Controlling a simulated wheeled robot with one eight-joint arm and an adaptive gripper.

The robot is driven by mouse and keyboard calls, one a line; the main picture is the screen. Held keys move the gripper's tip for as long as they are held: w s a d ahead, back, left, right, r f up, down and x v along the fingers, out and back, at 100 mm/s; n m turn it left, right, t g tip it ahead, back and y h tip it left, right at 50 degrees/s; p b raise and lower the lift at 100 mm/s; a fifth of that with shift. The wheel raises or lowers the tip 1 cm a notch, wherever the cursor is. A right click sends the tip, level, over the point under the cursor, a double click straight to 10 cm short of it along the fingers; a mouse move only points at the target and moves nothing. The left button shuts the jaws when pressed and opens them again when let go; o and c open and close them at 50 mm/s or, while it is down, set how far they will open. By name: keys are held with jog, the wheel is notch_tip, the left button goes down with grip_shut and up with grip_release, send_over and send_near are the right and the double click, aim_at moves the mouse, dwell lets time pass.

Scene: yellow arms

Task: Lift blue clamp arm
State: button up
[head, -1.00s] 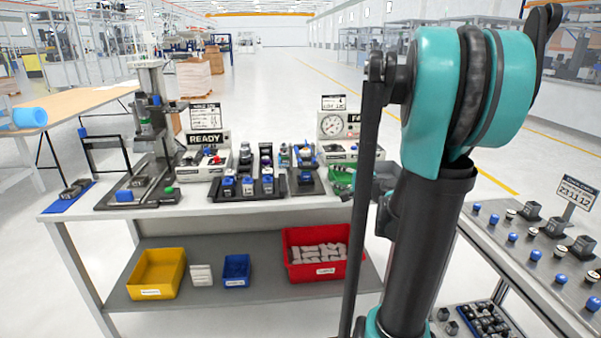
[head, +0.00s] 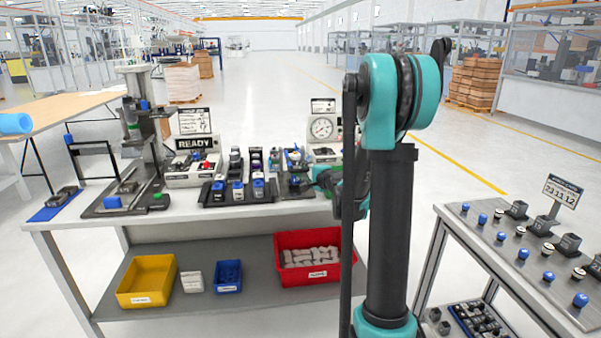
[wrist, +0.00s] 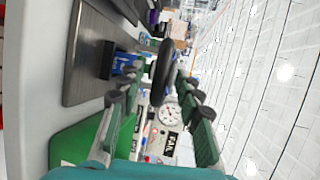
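The blue clamp arm (head: 294,157) is on a dark fixture plate (head: 297,188) at the right part of the bench, left of the gauge. It is small in the head view, and its exact pose is hard to tell. My gripper (head: 322,176) is just to its right, low over the bench top, partly hidden by my arm. In the wrist view a blue part (wrist: 125,64) with a black block shows beyond the left finger. My gripper (wrist: 163,88) has its green fingers apart. A dark rounded bar (wrist: 163,70) appears between or beyond the fingertips; contact cannot be told.
A gauge box (head: 322,130) stands behind my gripper. Racks of blue-topped parts (head: 237,190) and a READY box (head: 193,150) are to the left. A red bin (head: 307,278) is on the shelf below. A second table (head: 530,250) stands at right.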

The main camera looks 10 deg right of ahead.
jog(key=shift+w+a+f, duration=0.15)
jog(key=shift+w+a, duration=0.1)
jog(key=shift+w, duration=0.4)
jog(key=shift+c, duration=0.3)
grip_shut()
